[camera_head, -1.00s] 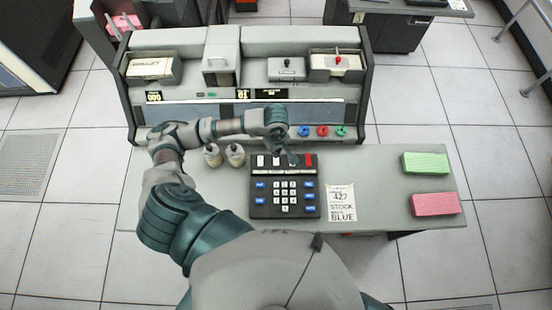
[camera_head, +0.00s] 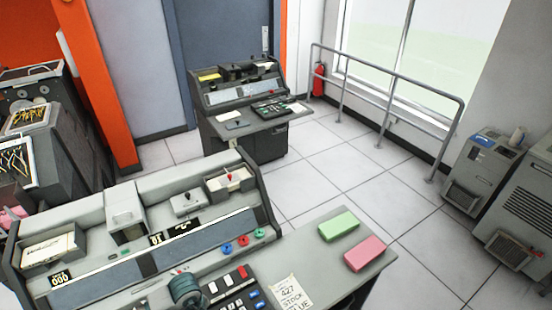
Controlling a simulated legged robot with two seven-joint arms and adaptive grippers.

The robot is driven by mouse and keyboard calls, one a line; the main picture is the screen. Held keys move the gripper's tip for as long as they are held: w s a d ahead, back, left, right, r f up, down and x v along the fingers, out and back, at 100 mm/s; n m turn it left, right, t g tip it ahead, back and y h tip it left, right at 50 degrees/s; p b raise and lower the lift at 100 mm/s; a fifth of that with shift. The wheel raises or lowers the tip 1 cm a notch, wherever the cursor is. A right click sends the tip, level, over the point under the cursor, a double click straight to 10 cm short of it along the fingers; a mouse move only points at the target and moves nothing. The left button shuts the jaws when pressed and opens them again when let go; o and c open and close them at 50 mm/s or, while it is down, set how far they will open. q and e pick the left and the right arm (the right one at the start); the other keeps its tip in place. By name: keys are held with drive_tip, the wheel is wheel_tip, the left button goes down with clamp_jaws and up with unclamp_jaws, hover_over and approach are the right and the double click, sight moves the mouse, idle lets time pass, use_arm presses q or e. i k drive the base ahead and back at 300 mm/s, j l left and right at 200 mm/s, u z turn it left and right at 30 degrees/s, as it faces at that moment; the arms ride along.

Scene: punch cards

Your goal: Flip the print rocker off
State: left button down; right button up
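The black keypad unit (camera_head: 236,292) lies on the near desk at the bottom of the view and is partly cut off. Along its far edge is a row of white rockers (camera_head: 227,279) with a red rocker (camera_head: 242,271) at the right end. Their labels are too small to read, so I cannot tell which one is print or how it is set. My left gripper (camera_head: 196,301) is at the bottom edge, by the left end of the rocker row. Mostly its teal wrist shows; its fingers are unclear, and contact cannot be told. My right gripper is out of view.
A paper card (camera_head: 290,292) lies right of the keypad. A green card stack (camera_head: 338,226) and a pink one (camera_head: 365,253) lie on the desk's right part. Coloured knobs (camera_head: 243,240) are on the console behind. A second console (camera_head: 250,110) stands farther back.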

sight(213, 289)
drive_tip(key=k, duration=1.05)
